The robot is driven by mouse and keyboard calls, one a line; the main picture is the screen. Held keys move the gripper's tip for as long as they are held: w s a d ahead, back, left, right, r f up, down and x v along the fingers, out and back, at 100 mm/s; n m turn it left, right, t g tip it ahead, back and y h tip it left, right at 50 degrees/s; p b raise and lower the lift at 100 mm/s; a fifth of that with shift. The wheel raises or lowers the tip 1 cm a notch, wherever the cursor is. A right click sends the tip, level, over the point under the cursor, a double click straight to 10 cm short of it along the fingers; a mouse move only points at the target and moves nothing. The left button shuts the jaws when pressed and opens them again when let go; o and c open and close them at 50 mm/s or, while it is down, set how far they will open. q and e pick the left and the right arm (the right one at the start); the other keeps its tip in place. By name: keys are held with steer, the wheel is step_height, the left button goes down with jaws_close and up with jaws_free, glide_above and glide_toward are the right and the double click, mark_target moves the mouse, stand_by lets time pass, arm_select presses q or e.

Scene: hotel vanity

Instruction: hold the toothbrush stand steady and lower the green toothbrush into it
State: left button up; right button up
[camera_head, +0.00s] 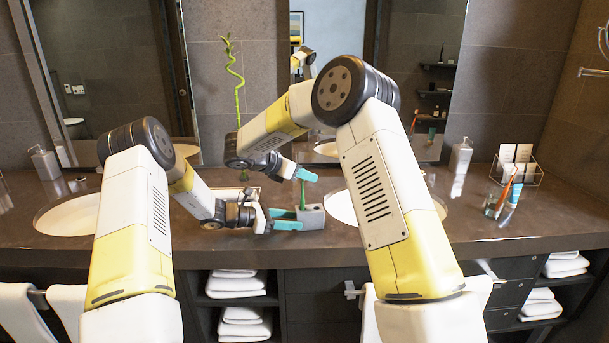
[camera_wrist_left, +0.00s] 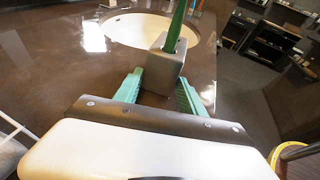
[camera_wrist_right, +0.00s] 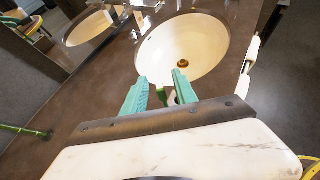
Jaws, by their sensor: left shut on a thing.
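My right gripper (camera_head: 297,172) is above the stand at the brush's upper part. Its fingers (camera_wrist_right: 161,80) are apart, with a gap wider than the brush.
A glass (camera_head: 494,200) with brushes and a wire rack (camera_head: 517,168) stand at the right. A bamboo stem (camera_head: 238,90) rises behind my arms. The counter's front edge is close to the stand.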

steer(key=v, duration=1.2)
stand_by(0.4)
arm_select(q)
steer(key=o, duration=1)
steer(key=shift+o, duration=0.2)
